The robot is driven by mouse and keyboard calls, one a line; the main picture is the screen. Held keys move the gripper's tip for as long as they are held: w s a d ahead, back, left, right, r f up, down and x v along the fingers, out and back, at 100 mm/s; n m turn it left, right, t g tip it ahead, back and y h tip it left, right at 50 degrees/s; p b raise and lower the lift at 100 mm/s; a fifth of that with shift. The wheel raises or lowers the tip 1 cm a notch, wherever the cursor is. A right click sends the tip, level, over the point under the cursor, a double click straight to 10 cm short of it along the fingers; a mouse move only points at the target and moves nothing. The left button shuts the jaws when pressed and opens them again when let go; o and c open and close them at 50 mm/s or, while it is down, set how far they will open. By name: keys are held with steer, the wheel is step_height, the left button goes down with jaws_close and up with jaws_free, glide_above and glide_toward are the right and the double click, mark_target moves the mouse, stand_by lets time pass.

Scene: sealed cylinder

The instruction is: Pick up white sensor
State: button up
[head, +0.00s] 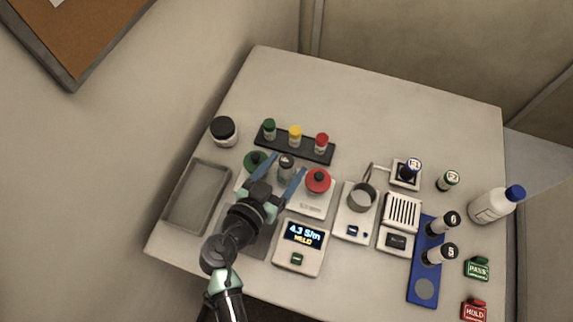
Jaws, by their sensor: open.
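No thing in the head view is plainly marked as the white sensor. A small dark-topped cylinder (286,160) stands between the tips of my gripper's blue fingers (287,168); the gripper is open, and contact cannot be told. The cylinder's lower part is partly hidden. A white base with a red knob (318,181) is just right of the fingers, and a green knob (254,160) is just left. A white meter (298,257) reading "4.3 S/m HELD" is in front, right of my wrist. A white slotted box (402,212) stands farther right.
A black rack with green, yellow and red-capped vials (320,155) lies behind the fingers. A grey tray (170,218) and black-lidded jar (223,131) are left. A metal cup (361,198), blue rack (423,266) and blue-capped bottle (491,206) are right. The table's back is clear.

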steer(key=shift+p+x, duration=0.6)
steer(key=shift+x, duration=1.45)
steer(key=shift+r, duration=0.15)
jaws_close()
